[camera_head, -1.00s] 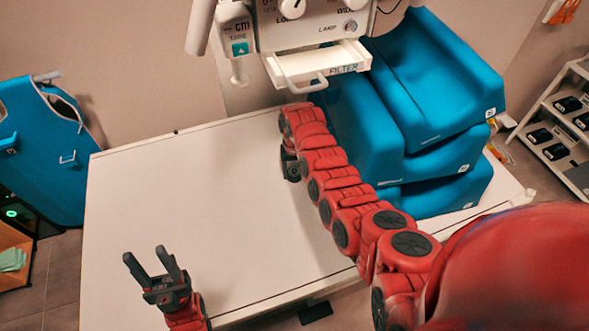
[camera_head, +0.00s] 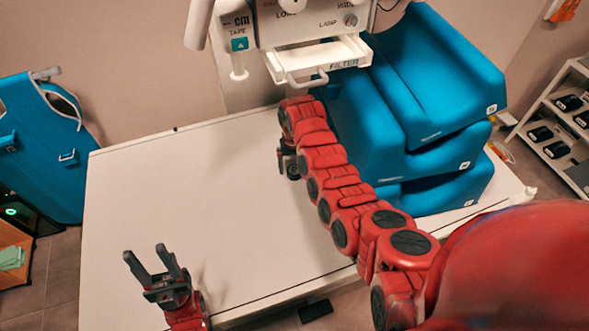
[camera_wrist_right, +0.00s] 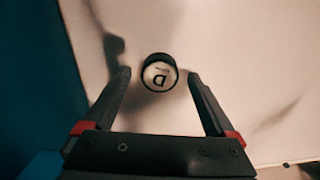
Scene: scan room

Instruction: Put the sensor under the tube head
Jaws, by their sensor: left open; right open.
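A small round object with a black rim and a pale face marked "D", which looks like the sensor (camera_wrist_right: 159,74), stands on the white table top in the right wrist view. My right gripper (camera_wrist_right: 158,82) is open, with its fingertips on either side of this object in the picture; contact cannot be told. In the head view the right gripper (camera_head: 287,158) is mostly hidden behind my red arm, low over the table. The tube head unit (camera_head: 315,27), with its filter tray, hangs at the top, cut off by the frame. My left gripper (camera_head: 147,255) is open and empty at the front left.
The white table (camera_head: 190,200) is clear on its left and middle. Stacked blue cushions (camera_head: 430,90) stand on its right side, close to my right arm. A blue apron (camera_head: 45,140) hangs at the left. A shelf (camera_head: 555,125) stands at the far right.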

